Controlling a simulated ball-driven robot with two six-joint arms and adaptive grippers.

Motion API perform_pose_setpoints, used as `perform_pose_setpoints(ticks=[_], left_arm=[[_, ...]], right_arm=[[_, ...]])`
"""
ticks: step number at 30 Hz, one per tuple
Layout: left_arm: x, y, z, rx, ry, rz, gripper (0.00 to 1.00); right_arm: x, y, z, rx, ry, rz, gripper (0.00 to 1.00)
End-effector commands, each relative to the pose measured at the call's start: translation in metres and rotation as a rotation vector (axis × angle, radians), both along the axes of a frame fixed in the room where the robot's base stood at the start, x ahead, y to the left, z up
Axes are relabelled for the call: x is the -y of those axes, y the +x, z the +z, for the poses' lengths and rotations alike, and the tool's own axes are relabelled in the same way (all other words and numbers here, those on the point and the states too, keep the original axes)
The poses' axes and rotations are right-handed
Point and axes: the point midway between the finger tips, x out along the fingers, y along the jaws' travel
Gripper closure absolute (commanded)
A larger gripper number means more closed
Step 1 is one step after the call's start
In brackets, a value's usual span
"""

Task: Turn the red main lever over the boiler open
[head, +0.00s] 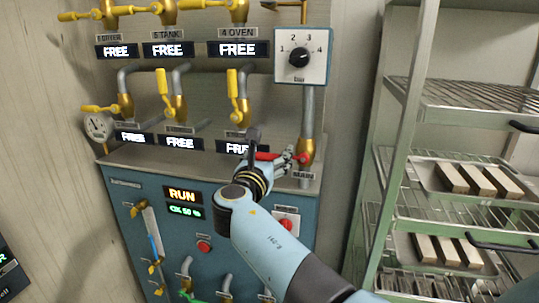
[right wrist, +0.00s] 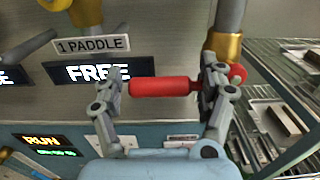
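The red main lever (head: 264,156) sits on the brass valve (head: 306,152) at the right end of the panel above the boiler, and its handle points left, roughly level. In the right wrist view the red handle (right wrist: 160,87) lies crosswise between the fingers of my right gripper (right wrist: 163,80). The fingers are spread wide; the right one overlaps the handle near the valve, the left one is just off its free end. Whether either finger touches it, I cannot tell. In the head view my right gripper (head: 272,150) partly hides the lever. My left gripper is not in view.
Yellow-handled valves (head: 233,88) with several FREE displays (head: 168,50) fill the panel to the left. A dial box (head: 301,56) hangs above the lever. The blue boiler front (head: 150,185) shows RUN. A metal rack (head: 455,100) with bars on trays stands close on the right.

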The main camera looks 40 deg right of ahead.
Motion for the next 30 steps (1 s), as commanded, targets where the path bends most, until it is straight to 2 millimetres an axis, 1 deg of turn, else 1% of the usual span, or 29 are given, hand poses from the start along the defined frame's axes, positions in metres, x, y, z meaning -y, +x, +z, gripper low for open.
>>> perform_pose_setpoints(ticks=[1,2,17,18,25,30], left_arm=[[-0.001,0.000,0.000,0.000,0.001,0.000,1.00],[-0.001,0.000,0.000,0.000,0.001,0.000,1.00],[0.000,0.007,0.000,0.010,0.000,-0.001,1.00],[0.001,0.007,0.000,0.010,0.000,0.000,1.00],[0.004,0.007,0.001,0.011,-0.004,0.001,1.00],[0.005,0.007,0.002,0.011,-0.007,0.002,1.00]], right_arm=[[0.000,0.000,0.000,0.000,0.000,0.000,0.29],[0.000,0.000,0.000,0.000,0.000,0.000,0.33],[0.000,0.000,0.000,0.000,0.000,0.000,0.98],[0.000,0.000,0.000,0.000,0.000,0.000,1.00],[0.003,0.000,0.001,0.009,0.006,0.000,1.00],[0.014,0.000,0.006,0.049,0.039,0.000,1.00]])
